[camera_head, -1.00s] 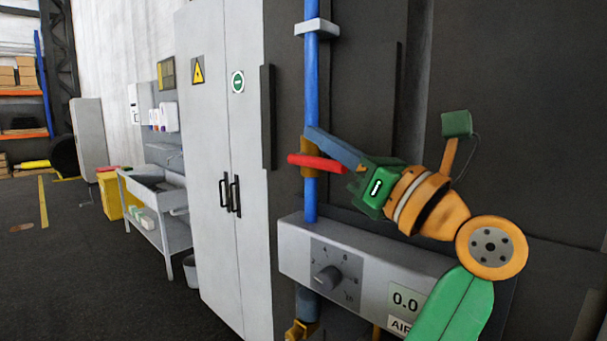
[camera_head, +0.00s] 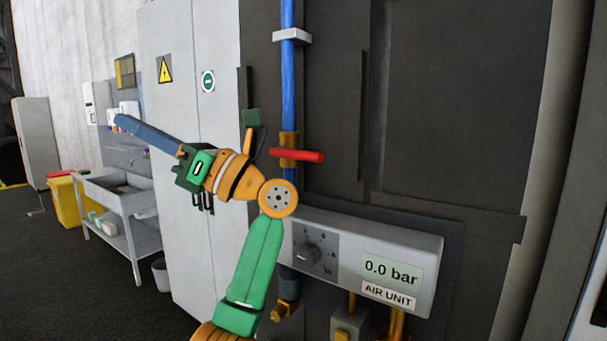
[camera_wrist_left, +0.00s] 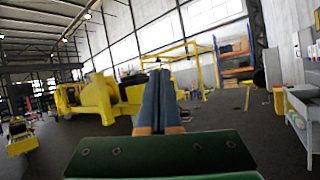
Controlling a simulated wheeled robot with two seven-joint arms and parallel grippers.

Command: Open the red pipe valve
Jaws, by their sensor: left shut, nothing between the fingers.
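The red valve handle (camera_head: 305,156) lies crosswise over the vertical blue pipe (camera_head: 289,85), at a brass-coloured valve body. Most of the handle reaches to the right of the pipe. My left gripper (camera_head: 118,120) has its blue fingers closed together and points left, away from the valve, in front of the grey cabinet and sink area. It touches nothing there. In the left wrist view, the closed fingers (camera_wrist_left: 158,75) point into the open hall, with nothing between them; the valve is not in that view. My right gripper is not in view.
The air unit box (camera_head: 420,248) below the valve has a dial and reads 0.0 bar. A tall grey cabinet (camera_head: 190,210) stands left of the pipe. A sink bench (camera_head: 110,195) and yellow bin (camera_head: 67,205) are further left. Yellow machinery (camera_wrist_left: 95,100) stands in the hall.

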